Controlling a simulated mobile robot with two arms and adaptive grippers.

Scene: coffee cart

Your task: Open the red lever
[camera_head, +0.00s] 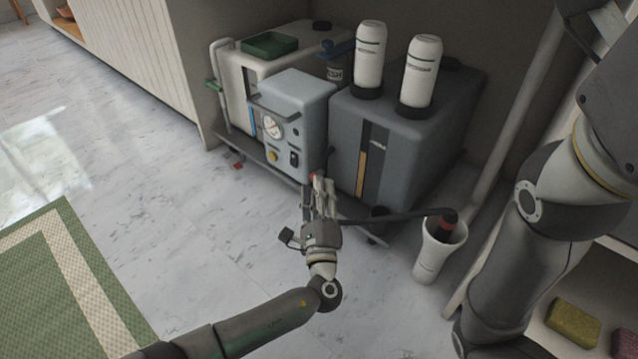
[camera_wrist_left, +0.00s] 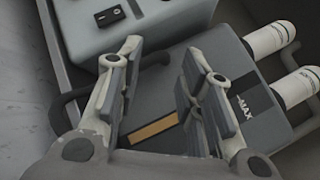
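My left gripper (camera_head: 320,186) reaches toward the cart's lower front edge. In the left wrist view its two fingers (camera_wrist_left: 160,58) are spread apart with nothing between them. A small red part (camera_head: 313,176) shows right beside the fingertips in the head view, mostly hidden; I cannot tell whether they touch. Another small red piece (camera_head: 237,165) sits low by the cart's left wheel. I cannot tell which of these is the red lever; no red shows in the left wrist view. My right arm shows at the right, but its gripper is out of view.
The cart carries a light blue box with a gauge (camera_head: 295,110) and a dark grey tank (camera_head: 400,140) with two white bottles. Its black handle (camera_head: 395,215) runs right toward a white cup (camera_head: 432,262).

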